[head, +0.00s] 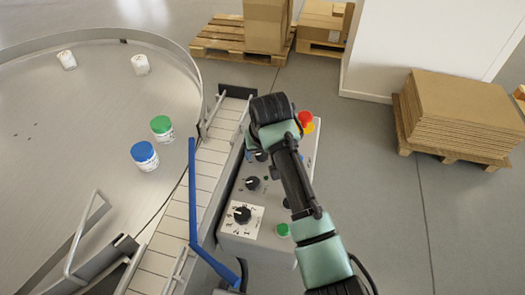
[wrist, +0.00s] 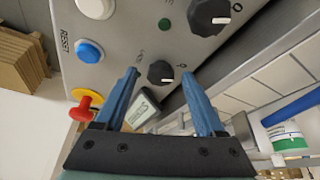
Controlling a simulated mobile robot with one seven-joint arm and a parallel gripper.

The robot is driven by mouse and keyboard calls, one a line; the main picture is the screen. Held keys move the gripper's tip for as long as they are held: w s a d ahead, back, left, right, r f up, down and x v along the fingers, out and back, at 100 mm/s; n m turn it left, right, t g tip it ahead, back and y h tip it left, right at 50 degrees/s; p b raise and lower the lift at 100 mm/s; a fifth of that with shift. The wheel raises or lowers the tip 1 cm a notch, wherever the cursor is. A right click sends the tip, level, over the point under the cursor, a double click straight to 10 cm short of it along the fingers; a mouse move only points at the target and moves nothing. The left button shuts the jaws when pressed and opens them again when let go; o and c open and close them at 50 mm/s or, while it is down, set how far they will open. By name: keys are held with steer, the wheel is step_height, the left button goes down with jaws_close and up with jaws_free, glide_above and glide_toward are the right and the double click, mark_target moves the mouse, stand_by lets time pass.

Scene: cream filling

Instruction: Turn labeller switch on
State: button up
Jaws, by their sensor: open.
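The grey control panel (head: 232,240) carries several black knobs. In the wrist view a small black knob (wrist: 160,72) with a white pointer line lies between my gripper's blue fingertips (wrist: 159,76). The fingers are apart, one on each side of it; I cannot tell whether they touch it. A "0" is printed to its right, and the lettering to its left is too small to read. A larger black knob (wrist: 209,14) sits farther up the panel. In the head view my arm hides the fingers and part of the panel. I cannot read which knob is the labeller switch.
A red emergency stop on yellow (wrist: 85,104), a blue reset button (wrist: 90,51) and a white button (wrist: 97,7) stand near the left finger. A conveyor (head: 187,206) with a blue rail (head: 192,190) runs beside the panel. Jars (head: 144,156) stand on the round table.

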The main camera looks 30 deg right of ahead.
jaws_close()
stand_by(0.3)
